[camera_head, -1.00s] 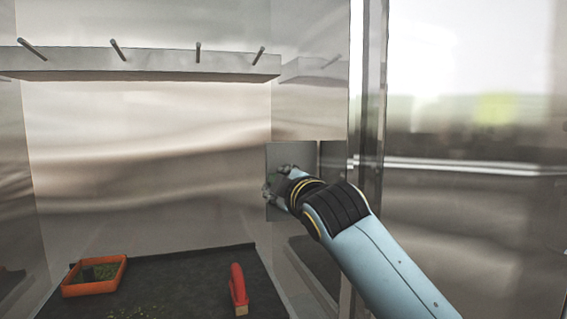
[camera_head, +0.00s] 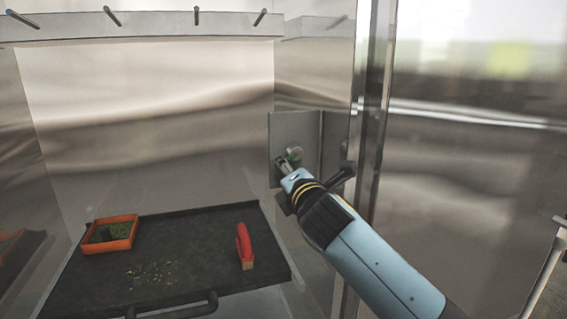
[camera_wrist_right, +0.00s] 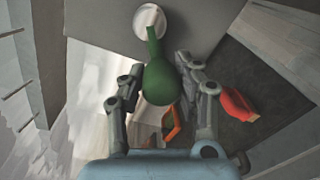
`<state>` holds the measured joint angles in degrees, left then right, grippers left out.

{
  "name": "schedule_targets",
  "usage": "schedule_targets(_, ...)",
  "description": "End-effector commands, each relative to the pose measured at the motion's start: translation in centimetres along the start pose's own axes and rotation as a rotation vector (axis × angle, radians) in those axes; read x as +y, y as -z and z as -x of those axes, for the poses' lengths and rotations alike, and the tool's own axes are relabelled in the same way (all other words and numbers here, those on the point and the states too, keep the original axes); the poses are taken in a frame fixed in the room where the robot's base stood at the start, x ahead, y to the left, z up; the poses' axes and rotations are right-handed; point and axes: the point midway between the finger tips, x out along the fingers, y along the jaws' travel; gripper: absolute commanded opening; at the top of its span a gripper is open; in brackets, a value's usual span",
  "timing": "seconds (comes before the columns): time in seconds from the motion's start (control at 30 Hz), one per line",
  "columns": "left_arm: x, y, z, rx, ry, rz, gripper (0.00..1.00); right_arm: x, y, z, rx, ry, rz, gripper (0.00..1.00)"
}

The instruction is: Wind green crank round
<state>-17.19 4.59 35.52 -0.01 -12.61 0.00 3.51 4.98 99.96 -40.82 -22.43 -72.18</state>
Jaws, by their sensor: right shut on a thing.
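The green crank (camera_wrist_right: 160,84) shows in the right wrist view as a green bulb-shaped handle on a thin green arm. The arm runs up to a pale round hub (camera_wrist_right: 149,18). My right gripper (camera_wrist_right: 158,76) has a finger on each side of the handle and is shut on it. In the head view, the gripper (camera_head: 284,163) is at the grey plate (camera_head: 285,130) on the right wall, to the lower left of the hub (camera_head: 294,152). The handle is mostly hidden there. My left gripper is not in view.
A dark tray (camera_head: 190,232) with a front handle (camera_head: 178,307) holds an orange box (camera_head: 108,244) with green contents, a red-handled brush (camera_head: 244,246) and scattered yellowish grains. A metal post (camera_head: 376,130) stands right of the plate.

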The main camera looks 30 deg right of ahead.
Motion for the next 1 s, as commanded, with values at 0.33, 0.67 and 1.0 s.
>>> schedule_targets(0.33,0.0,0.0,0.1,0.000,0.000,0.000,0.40,-1.5,-0.3,0.0,-0.013,0.002,0.288,0.00)
schedule_targets(0.67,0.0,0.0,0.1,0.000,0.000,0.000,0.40,-2.1,-0.6,-0.1,-0.020,0.003,0.444,0.00)
schedule_targets(1.0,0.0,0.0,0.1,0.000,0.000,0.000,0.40,-2.3,-0.7,-0.1,-0.022,0.002,0.485,0.00)
